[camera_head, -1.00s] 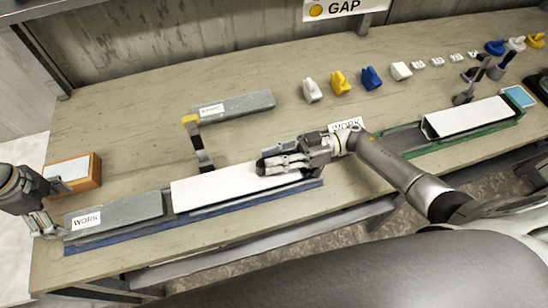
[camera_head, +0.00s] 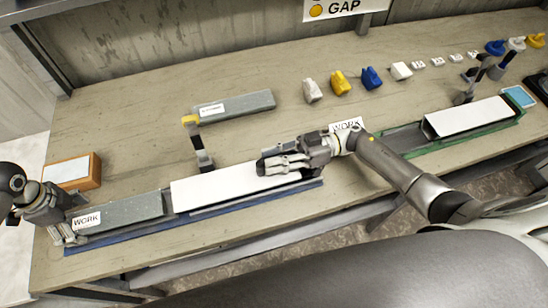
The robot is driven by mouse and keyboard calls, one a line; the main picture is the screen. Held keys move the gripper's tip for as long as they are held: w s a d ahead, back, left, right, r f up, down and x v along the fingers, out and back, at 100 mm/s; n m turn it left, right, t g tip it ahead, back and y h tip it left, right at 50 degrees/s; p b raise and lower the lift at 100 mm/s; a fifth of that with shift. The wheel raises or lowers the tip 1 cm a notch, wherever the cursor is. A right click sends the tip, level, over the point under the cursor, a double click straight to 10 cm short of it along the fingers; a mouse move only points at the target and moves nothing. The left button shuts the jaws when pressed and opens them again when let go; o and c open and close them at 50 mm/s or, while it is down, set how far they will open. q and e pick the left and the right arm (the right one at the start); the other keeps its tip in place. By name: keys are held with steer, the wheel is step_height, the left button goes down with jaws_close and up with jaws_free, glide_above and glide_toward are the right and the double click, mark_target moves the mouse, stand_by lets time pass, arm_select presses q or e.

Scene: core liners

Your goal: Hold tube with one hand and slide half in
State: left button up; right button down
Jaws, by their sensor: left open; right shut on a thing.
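A white tube (camera_head: 215,188) lies along the blue tray (camera_head: 150,234) at the front of the bench. A grey half-round piece (camera_head: 125,212) with a "WORK" label lies in line with it on the left, its right end at or near the tube's left end; I cannot tell whether it is inside. My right gripper (camera_head: 268,166) is shut on the tube near its right end. My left gripper (camera_head: 72,236) is open at the left end of the grey half, close to it; contact is unclear.
Another grey half (camera_head: 238,105) lies behind. A wooden box (camera_head: 75,172) is at the left. A green tray (camera_head: 470,132) holds another white tube (camera_head: 468,117) at the right. Coloured caps (camera_head: 341,82) line the back.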

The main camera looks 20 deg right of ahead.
mark_target(94, 221)
arm_select(q)
steer(key=shift+f, duration=0.2)
steer(key=shift+f, duration=1.2)
steer(key=c, duration=0.8)
steer(key=shift+r, duration=0.1)
steer(key=shift+s+d, duration=0.15)
steer(key=shift+d, duration=0.3)
stand_by(0.5)
steer(key=shift+d, duration=0.7)
steer(key=shift+d, duration=0.65)
